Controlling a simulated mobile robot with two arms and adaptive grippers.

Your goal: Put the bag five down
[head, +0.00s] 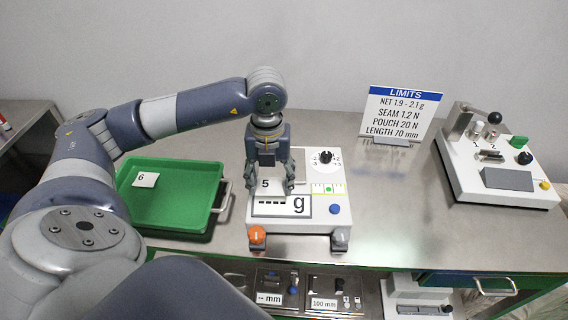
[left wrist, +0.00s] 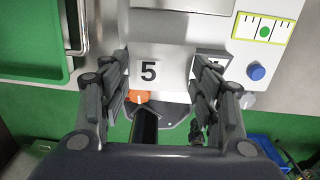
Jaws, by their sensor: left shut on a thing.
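The bag five (head: 265,184) is a small white pouch with a black 5. It is between the fingers of my left gripper (head: 272,189), which is shut on it. The bag is at the white scale (head: 325,218), just behind its display (head: 283,205); I cannot tell whether it touches the scale. The display shows dashes and a g. In the left wrist view the bag's face (left wrist: 148,72) sits between the two finger sets of the left gripper (left wrist: 160,75). My right gripper is not in view.
A green tray (head: 172,218) with a bag marked 6 (head: 146,180) is left of the scale. A limits sign (head: 391,115) stands behind right, and a white tester (head: 508,185) is at far right. The steel table (head: 400,215) is clear between scale and tester.

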